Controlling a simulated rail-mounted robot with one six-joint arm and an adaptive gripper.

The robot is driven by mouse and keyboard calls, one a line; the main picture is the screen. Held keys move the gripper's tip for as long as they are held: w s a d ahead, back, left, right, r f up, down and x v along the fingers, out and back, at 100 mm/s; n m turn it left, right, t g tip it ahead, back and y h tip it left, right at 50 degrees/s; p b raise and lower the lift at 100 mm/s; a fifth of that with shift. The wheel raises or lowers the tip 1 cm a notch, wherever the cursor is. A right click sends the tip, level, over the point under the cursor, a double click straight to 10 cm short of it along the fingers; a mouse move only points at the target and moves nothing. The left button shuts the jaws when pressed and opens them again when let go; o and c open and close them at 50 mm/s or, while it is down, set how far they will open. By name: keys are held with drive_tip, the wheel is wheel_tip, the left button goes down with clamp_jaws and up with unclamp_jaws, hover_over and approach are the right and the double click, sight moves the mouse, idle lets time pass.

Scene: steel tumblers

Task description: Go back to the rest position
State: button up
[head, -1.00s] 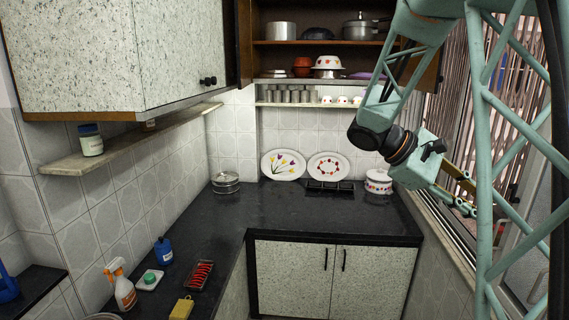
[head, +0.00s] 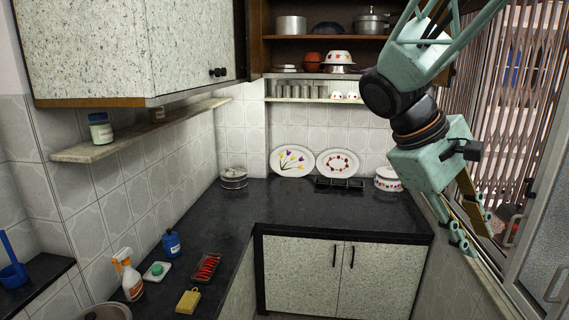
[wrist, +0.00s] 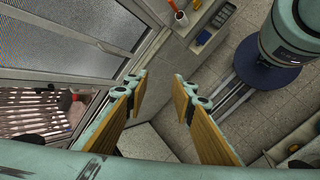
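My gripper (head: 473,230) hangs at the right of the head view, in front of the window side, with its fingers pointing down. In the wrist view, the two wood-coloured fingers of the gripper (wrist: 160,82) stand apart with nothing between them, so it is open and empty. The steel tumblers (head: 305,91) stand in a row on the narrow shelf at the back wall, well apart from my gripper.
The window frame with a metal grille (head: 510,120) is close to the gripper's right. The dark counter (head: 300,210) has free room in its middle. A floral pot (head: 387,180) stands at its right end. A white ledge (wrist: 205,20) shows in the wrist view.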

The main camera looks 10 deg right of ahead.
drive_tip(key=s+a+f+t+y+b, duration=0.1)
drive_tip(key=s+a, duration=0.3)
drive_tip(key=a, duration=0.4)
drive_tip(key=s+a+f+m+t+y+b, duration=0.1)
drive_tip(key=s+a+f+t+y+b, duration=0.1)
drive_tip(key=a, duration=0.6)
drive_tip(key=s+a+f+m+t+y+b, duration=0.1)
drive_tip(key=s+a+f+t+y+b, duration=0.1)
drive_tip(key=s+a, duration=0.5)
drive_tip(key=shift+a+f+t+y, duration=0.3)
drive_tip(key=shift+a+t+y, duration=0.3)
drive_tip(key=shift+a+y, duration=0.25)
